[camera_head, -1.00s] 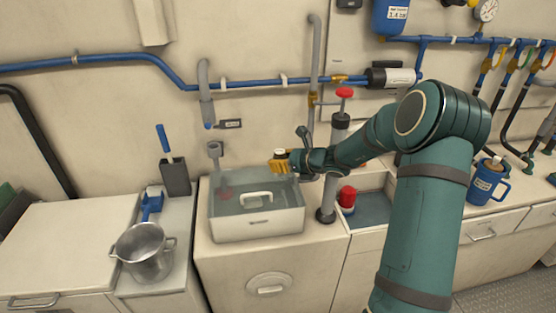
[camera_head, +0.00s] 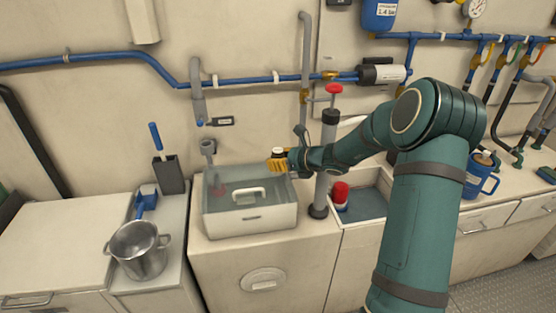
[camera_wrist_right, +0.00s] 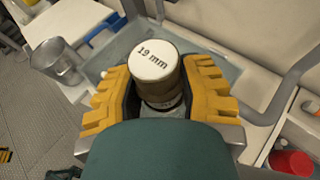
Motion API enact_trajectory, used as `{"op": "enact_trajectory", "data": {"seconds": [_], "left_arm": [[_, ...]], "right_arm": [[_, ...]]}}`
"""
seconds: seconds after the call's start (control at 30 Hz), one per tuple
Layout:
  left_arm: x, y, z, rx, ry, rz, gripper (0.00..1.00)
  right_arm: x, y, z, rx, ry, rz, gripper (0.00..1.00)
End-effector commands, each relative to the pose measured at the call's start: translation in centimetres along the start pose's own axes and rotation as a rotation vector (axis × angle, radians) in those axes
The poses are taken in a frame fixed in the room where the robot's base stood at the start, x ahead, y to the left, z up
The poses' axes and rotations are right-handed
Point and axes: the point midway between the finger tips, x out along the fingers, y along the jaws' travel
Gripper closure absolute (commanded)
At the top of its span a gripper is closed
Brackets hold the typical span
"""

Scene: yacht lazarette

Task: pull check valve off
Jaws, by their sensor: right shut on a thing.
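My right gripper (camera_head: 278,166) has yellow ribbed fingers and is above the right part of the grey-white water tray. It is shut on a short brownish cylinder with a white top marked "19 mm" (camera_wrist_right: 156,62), likely the check valve. The cylinder stands between the fingers in the right wrist view; its lower end is hidden, so I cannot tell whether it is joined to anything. In the head view only its small dark and pale top (camera_head: 278,153) shows over the fingers. My left gripper is out of view.
The water tray (camera_head: 250,222) has a white handle. A grey upright pump with a red handle (camera_head: 334,89) stands just right of my gripper. A red-and-white container (camera_head: 340,194) is in the sink. A steel pot (camera_head: 139,250) sits left. Blue pipes run along the wall.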

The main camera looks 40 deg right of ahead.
Motion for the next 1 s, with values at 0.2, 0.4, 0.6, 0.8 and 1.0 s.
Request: {"op": "enact_trajectory", "data": {"seconds": [0.2,0.4,0.6,0.8,1.0], "left_arm": [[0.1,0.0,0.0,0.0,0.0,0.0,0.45],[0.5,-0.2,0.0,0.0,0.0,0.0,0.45],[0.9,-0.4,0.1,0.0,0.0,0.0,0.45],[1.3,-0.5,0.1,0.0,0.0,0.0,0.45],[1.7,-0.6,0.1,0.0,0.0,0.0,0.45]], "right_arm": [[-0.1,0.1,0.0,-0.001,-0.001,0.0,1.0],[-0.7,0.7,-0.2,-0.001,-0.001,-0.001,1.0],[-1.2,1.3,-0.5,-0.001,-0.001,-0.001,1.0],[-1.8,1.9,-0.8,0.0,-0.001,-0.001,1.0],[-2.4,2.6,-1.0,-0.001,0.0,-0.001,1.0]]}}
